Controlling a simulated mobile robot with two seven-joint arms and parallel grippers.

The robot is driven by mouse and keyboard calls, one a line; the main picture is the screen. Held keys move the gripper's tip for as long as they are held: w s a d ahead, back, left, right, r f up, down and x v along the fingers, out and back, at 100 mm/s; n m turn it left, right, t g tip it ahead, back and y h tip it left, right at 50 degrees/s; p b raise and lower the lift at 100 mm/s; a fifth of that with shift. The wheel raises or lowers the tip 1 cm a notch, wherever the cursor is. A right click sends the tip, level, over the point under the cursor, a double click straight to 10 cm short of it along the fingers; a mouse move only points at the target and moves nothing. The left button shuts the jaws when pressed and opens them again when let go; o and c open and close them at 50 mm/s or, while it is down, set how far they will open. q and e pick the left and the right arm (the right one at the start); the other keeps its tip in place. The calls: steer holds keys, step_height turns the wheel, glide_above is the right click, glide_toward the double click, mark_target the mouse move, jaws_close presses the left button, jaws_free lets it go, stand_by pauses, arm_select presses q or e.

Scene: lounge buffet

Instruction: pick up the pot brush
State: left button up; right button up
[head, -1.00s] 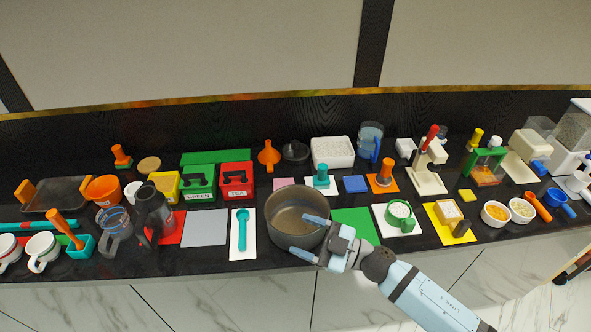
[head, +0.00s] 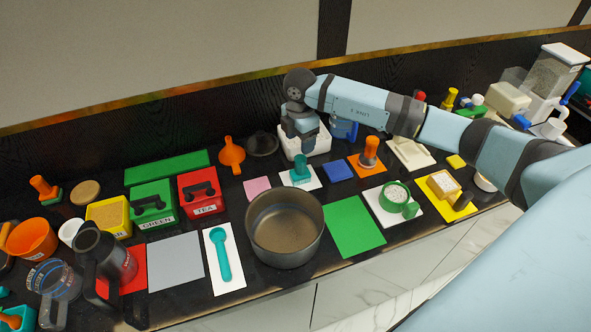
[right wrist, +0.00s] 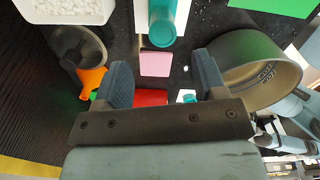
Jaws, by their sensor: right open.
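A teal tool with an upright handle (head: 301,168) stands on a white card at the back middle of the counter. It looks like the pot brush, though its bristles cannot be made out. In the right wrist view its teal round handle (right wrist: 162,24) shows ahead of the fingers. My right gripper (head: 302,146) points down, just behind and above this tool, in front of the white tray. In the right wrist view its two fingers (right wrist: 163,72) are spread apart with nothing between them. My left gripper is not in view.
A large pot (head: 284,232) stands in front of the tool. A pink card (head: 257,187) and a blue block (head: 338,171) flank it. A white tray of pellets (head: 319,141) is behind.

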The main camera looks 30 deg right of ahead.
mark_target(300, 167)
step_height(300, 167, down, 6)
steer(key=shift+r, duration=0.25)
steer(key=shift+s+f+p, duration=0.15)
steer(key=shift+f+p, duration=0.3)
steer(key=shift+f, duration=2.25)
steer(key=shift+c, duration=0.5)
steer(key=c, duration=0.9)
